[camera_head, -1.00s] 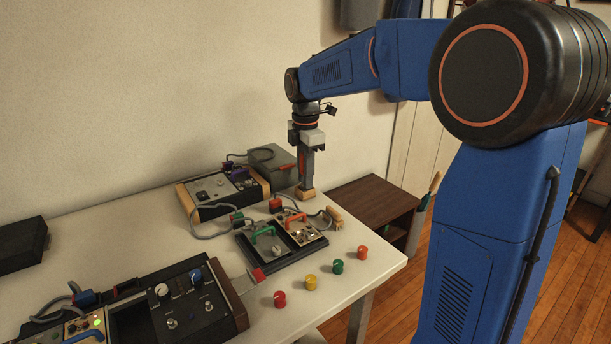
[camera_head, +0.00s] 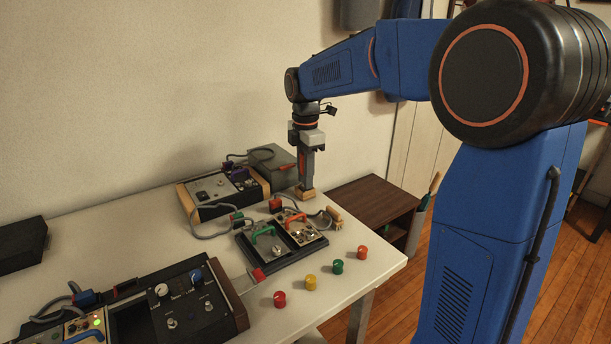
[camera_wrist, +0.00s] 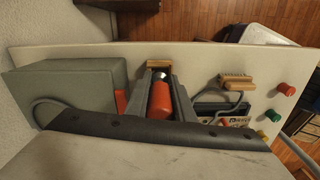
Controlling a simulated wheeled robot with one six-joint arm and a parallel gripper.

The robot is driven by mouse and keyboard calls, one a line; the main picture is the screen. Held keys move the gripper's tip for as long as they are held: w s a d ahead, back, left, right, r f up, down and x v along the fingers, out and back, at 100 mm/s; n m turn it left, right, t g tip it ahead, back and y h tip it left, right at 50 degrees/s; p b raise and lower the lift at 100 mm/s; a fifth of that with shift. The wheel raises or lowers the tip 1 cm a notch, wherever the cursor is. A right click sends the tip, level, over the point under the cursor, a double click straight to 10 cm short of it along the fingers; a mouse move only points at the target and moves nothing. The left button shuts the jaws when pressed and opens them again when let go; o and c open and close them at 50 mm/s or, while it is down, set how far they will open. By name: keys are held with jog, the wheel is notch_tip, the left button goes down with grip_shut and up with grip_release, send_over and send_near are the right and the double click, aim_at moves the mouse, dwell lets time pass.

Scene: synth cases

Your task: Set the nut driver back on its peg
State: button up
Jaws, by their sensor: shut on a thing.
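The nut driver has an orange-red handle (camera_wrist: 161,98) and a silvery end. My gripper (camera_wrist: 160,76) is shut on it, with one dark finger on each side. In the head view my gripper (camera_head: 305,180) points straight down near the table's far right edge, with some orange of the driver (camera_head: 301,161) showing at the fingers. A small wooden block (camera_head: 305,193) is directly below the fingertips; it also shows just beyond them in the wrist view (camera_wrist: 159,63). I see no peg clearly, and cannot tell whether the driver touches the block.
A grey box (camera_head: 272,166) and a control panel (camera_head: 213,190) stand left of my gripper. A second wooden block (camera_head: 334,216) and a dark tray (camera_head: 281,259) with handled modules lie in front. Several coloured knobs line the near right. Bare table (camera_head: 372,262) lies at the right corner.

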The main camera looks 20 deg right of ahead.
jog(key=shift+f, duration=0.4)
jog(key=shift+r, duration=0.4)
dwell(0.5)
jog(key=shift+m, duration=1.4)
jog(key=shift+f, duration=0.45)
dwell(0.3)
jog(key=shift+r, duration=0.45)
jog(key=shift+d, duration=0.1)
dwell(0.3)
